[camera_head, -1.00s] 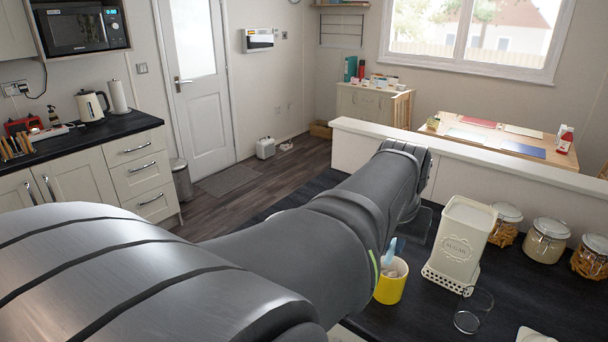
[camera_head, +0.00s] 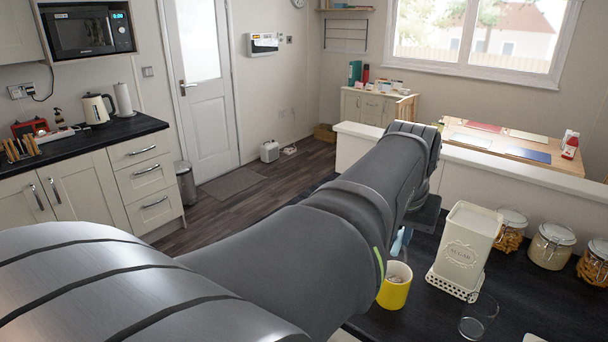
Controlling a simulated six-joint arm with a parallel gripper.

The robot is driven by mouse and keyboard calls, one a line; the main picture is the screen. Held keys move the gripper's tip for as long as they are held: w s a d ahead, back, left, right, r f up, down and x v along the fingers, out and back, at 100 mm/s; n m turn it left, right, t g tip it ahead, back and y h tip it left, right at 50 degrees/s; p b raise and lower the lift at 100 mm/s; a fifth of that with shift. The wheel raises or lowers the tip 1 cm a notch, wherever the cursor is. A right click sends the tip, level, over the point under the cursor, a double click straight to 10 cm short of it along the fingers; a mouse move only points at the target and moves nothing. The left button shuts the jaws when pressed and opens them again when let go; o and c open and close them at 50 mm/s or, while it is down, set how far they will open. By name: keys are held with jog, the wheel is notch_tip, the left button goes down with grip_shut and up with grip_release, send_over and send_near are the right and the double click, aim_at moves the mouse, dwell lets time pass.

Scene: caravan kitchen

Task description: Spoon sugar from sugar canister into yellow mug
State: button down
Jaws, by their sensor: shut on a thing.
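The yellow mug (camera_head: 394,290) stands upright on the dark counter, just right of my arm. Something pale shows inside it, too small to name. The cream sugar canister (camera_head: 466,246), lettered SUGAR, stands to its right in a white perforated holder (camera_head: 452,285). My gripper (camera_head: 407,232) is mostly hidden behind my arm, just beyond the mug. A light-blue thing (camera_head: 398,245), seemingly a spoon handle, shows there above the mug's far rim. My gripper appears shut on it. The spoon's bowl is hidden.
A clear glass (camera_head: 478,316) stands in front of the canister. Several lidded glass jars (camera_head: 551,246) line the right side by the low white partition (camera_head: 490,195). Dark counter (camera_head: 420,320) is bare between the mug and the glass. My arm hides the counter's left part.

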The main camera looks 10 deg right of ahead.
jog(key=shift+r, duration=1.1)
dwell(0.3)
